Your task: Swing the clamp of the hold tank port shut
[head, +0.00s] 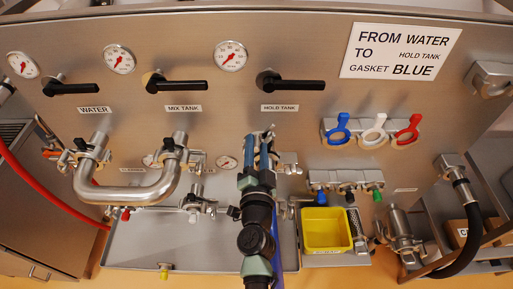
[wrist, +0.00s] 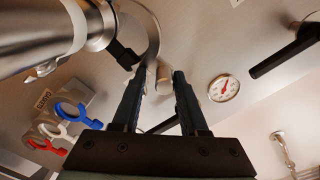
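The hold tank port is mostly hidden behind my arm in the head view; metal clamp parts (head: 288,168) show just right of my gripper. In the wrist view a thick steel pipe end (wrist: 40,35) fills the upper left. A curved metal clamp arc (wrist: 154,35) with a black knob (wrist: 124,55) stands beside it, seemingly swung away from the pipe. My gripper (head: 262,148) is in front of the panel below the HOLD TANK label. In the wrist view my gripper (wrist: 162,74) has its fingers apart. A small pale cylindrical part (wrist: 164,78) shows between the tips; contact cannot be told.
A bent steel pipe (head: 130,192) joins the ports at left. Blue (head: 340,128), white (head: 374,130) and red (head: 407,132) gaskets hang at right. A yellow bin (head: 326,229) stands on the shelf below. A gauge (wrist: 224,88) and black handle (wrist: 285,55) are right in the wrist view.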

